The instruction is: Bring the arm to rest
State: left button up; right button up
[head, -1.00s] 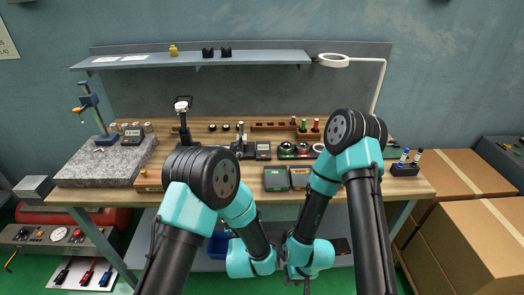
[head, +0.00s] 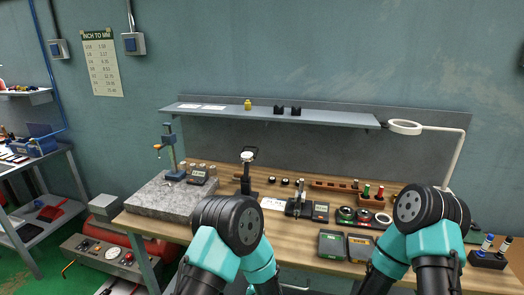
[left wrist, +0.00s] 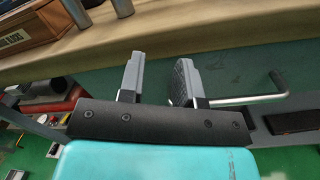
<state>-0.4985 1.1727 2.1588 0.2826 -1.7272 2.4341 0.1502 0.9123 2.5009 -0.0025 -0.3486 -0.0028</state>
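My left gripper (left wrist: 160,62) shows in the left wrist view with its two grey fingers apart and nothing between them. It hangs by the front edge of the wooden bench top (left wrist: 220,30), over the green floor. In the head view both of my arms are folded at the bottom, with their black and teal links in front of the bench (head: 285,268). Both grippers are out of the head view, and my right gripper shows in no current view.
The bench carries a granite plate (head: 165,197), a small black stand (head: 246,175), two cases (head: 332,245) and a ring lamp (head: 404,127). A shelf (head: 280,116) runs behind. A side cart (head: 45,160) stands at far left. A metal bar handle (left wrist: 245,98) shows near the left gripper.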

pick_arm(q)
jog(key=s+a+f+m+g+y, duration=0.1)
jog(key=s+a+f+m+g, duration=0.2)
jog(key=a+f+m+g, duration=0.4)
jog(key=s+a+f+m+g, duration=0.2)
jog(key=s+a+f+m, duration=0.2)
jog(key=a+f+m, duration=0.5)
jog(key=s+a+f+m+g+h, duration=0.1)
jog(key=s+a+f+m+g, duration=0.1)
jog(key=s+a+m+g, duration=0.6)
jog(key=s+a+f+m+g, duration=0.15)
jog(key=s+a, duration=0.25)
jog(key=s, duration=0.8)
jog(key=w+d+r+m+t, duration=0.1)
jog(key=w+d+r, duration=0.1)
jog(key=w, duration=0.3)
jog(key=shift+d+r, duration=0.4)
jog(key=shift+r, duration=0.45)
